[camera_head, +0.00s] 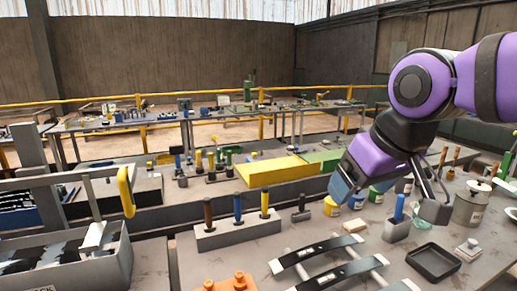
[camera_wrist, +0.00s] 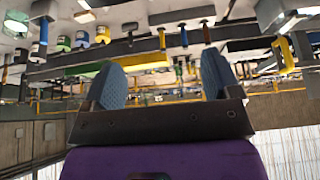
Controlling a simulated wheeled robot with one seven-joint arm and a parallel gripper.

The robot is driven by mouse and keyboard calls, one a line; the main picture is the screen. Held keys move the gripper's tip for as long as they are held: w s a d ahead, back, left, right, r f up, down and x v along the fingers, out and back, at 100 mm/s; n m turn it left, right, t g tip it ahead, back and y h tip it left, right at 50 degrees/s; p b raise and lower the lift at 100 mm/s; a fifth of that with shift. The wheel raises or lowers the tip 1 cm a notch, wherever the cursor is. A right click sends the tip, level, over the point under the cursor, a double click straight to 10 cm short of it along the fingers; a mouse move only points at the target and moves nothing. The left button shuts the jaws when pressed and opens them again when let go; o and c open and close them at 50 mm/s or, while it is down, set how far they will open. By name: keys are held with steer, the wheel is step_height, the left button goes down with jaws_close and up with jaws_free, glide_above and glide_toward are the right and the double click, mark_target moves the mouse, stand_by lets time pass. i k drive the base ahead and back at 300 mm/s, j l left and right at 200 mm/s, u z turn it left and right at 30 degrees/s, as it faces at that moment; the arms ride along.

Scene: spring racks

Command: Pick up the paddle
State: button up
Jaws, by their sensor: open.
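I cannot tell for sure which thing is the paddle. A pale, flat, upright piece (camera_head: 95,236) stands in the grey bin at the left and may be it. My gripper (camera_head: 388,198) is at the right, above the bench and apart from the bin. Its two blue-grey fingers are spread with nothing between them, as the wrist view (camera_wrist: 164,80) also shows. The wrist view is upside down and looks across the benches.
A grey block (camera_head: 238,231) holds upright brown, blue and yellow handles. A yellow hooked handle (camera_head: 126,192) rises above the grey bin (camera_head: 118,262). Dark curved strips (camera_head: 318,252), a black tray (camera_head: 433,262) and cans crowd the right bench. An orange part (camera_head: 238,283) lies in front.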

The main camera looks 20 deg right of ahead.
mark_target(445, 148)
steer(key=k+l+z, duration=0.15)
steer(key=l+z, duration=0.35)
steer(key=l, duration=1.05)
steer(key=i+l+z, duration=0.1)
steer(key=l+z, duration=0.4)
steer(key=l, duration=1)
